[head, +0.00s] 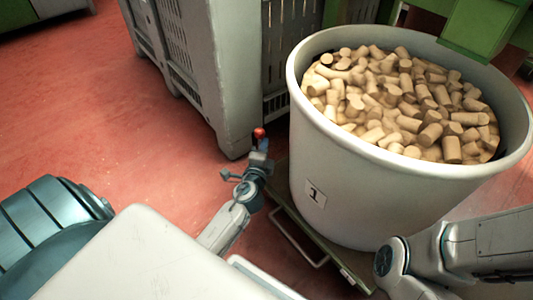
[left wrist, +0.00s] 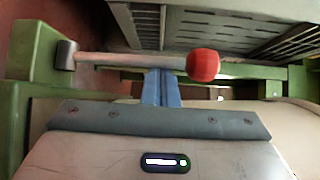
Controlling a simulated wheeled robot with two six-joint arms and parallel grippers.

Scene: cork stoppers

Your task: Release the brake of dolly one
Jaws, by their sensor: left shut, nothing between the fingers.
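The brake lever of dolly one is a grey rod (left wrist: 130,61) with a red ball knob (left wrist: 203,65) at its right end in the left wrist view. The knob also shows in the head view (head: 259,132). The dolly is a green frame (head: 340,263) under the bin marked 1. My left gripper (head: 260,148) is shut and empty. In the left wrist view its blue fingertips (left wrist: 161,75) are at the rod, left of the knob; I cannot tell whether they touch it. My right gripper is not in view.
A large pale bin (head: 350,190) full of corks (head: 410,100) stands on the dolly. A grey slatted crate (head: 230,80) stands close behind the lever. Green machinery (head: 485,25) is at the back right. Red floor (head: 90,110) is free at the left.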

